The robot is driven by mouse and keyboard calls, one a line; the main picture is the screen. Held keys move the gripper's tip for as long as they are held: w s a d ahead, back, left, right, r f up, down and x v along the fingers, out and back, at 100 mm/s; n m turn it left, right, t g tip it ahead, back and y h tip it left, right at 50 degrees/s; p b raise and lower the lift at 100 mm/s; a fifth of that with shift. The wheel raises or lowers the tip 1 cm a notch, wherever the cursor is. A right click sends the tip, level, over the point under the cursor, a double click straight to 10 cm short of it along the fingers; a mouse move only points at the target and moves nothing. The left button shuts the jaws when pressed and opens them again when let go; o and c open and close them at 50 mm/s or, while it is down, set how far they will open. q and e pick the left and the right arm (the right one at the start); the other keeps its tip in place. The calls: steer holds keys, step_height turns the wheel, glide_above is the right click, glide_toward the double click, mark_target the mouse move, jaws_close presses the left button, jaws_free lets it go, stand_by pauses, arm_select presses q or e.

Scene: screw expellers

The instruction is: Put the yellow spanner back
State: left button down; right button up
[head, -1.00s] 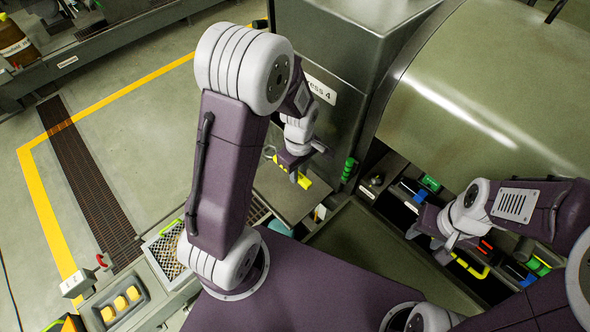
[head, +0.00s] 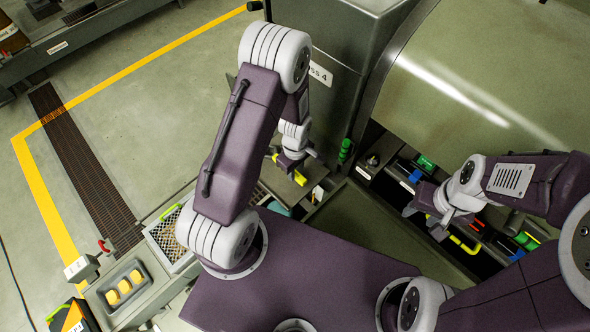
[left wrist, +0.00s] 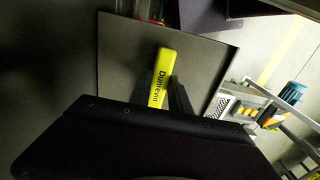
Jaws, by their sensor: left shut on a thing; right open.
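The yellow spanner (head: 300,179) is held in my left gripper (head: 292,166), in front of the Press 4 cabinet. In the left wrist view the yellow spanner (left wrist: 161,75) carries dark lettering and lies between the two dark fingers (left wrist: 164,97), which are shut on it. My right gripper (head: 436,222) is open, above the tool rack at the right. A yellow-handled item (head: 464,245) lies in that rack, just below and right of it.
The Press 4 cabinet (head: 335,100) and the large rounded housing (head: 480,80) stand behind. The tool rack (head: 364,172) holds several coloured items, including a green one (head: 426,162). A mesh basket (head: 168,238) and a tray of yellow pieces (head: 107,302) are at lower left.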

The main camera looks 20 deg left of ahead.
arm_select(q)
steer(key=shift+f, duration=0.2)
steer(key=c, duration=1.2)
jaws_free()
steer(key=shift+r, duration=0.1)
arm_select(e)
steer(key=shift+f, duration=0.15)
arm_select(q)
steer(key=shift+r, duration=0.15)
